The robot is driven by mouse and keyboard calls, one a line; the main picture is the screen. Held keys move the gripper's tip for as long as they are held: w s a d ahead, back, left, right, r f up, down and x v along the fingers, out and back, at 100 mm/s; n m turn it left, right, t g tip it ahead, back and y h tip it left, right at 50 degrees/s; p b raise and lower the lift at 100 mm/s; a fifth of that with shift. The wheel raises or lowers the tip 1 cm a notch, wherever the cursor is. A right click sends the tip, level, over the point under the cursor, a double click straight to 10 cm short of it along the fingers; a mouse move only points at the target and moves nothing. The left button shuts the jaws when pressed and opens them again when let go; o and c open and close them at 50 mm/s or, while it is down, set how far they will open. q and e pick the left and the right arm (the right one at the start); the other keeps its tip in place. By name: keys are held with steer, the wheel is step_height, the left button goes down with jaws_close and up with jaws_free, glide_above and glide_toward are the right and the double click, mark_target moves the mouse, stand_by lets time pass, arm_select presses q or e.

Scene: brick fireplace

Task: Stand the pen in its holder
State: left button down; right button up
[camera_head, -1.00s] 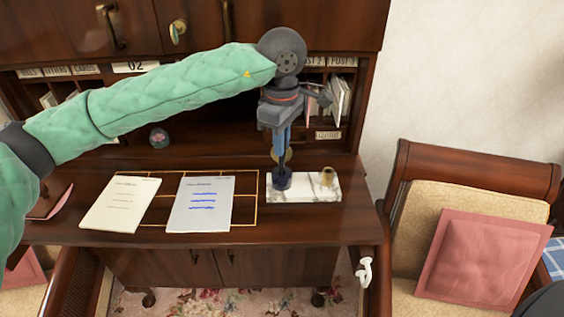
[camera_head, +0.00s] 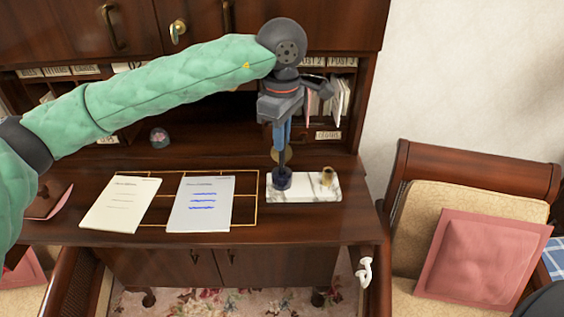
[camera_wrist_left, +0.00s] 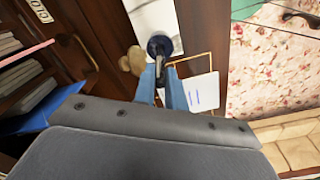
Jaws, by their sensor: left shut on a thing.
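The pen (camera_head: 282,156) is a thin dark shaft, upright between my left gripper's blue fingers (camera_head: 282,139) and the holder. The dark blue round holder (camera_head: 281,179) stands on the left part of a white marble base (camera_head: 306,194). My left gripper is shut on the pen, directly above the holder. The pen's lower end meets the holder's top; how deep it sits inside is hidden. The left wrist view shows the pen (camera_wrist_left: 160,64) between the fingers, lined up with the holder (camera_wrist_left: 160,46). My right gripper is out of view.
A small brass cup (camera_head: 327,176) stands on the marble base's right part. Two papers (camera_head: 201,205) (camera_head: 120,203) lie on the desk to the left. Pigeonholes with cards (camera_head: 342,98) stand behind the gripper.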

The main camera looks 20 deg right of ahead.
arm_select(q)
steer(key=shift+r, duration=1.8)
